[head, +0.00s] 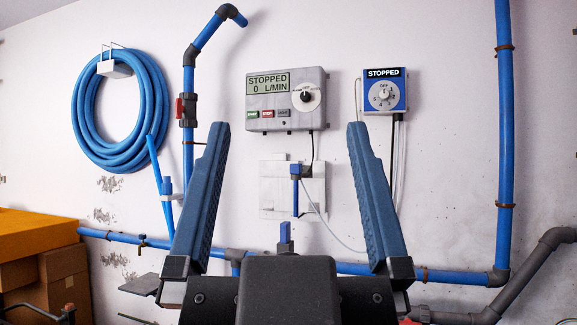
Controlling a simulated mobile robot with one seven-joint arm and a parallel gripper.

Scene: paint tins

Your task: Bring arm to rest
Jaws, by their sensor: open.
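My gripper (288,200) is in the lower middle of the head view, pointing up and toward the wall. Its two blue ribbed fingers stand wide apart with nothing between them. Its dark palm block (287,290) fills the bottom centre. The gripper looks clear of the wall fittings, though its exact distance from them cannot be told. The rest of my arm is hidden below. No paint tins are in view.
A grey control box (288,99) reading "STOPPED 0 L/MIN" and a blue dial box (384,91) are on the wall. A coiled blue hose (78,120) hangs left. Blue pipes (505,130) run along the wall. Cardboard boxes (55,285) are stacked lower left.

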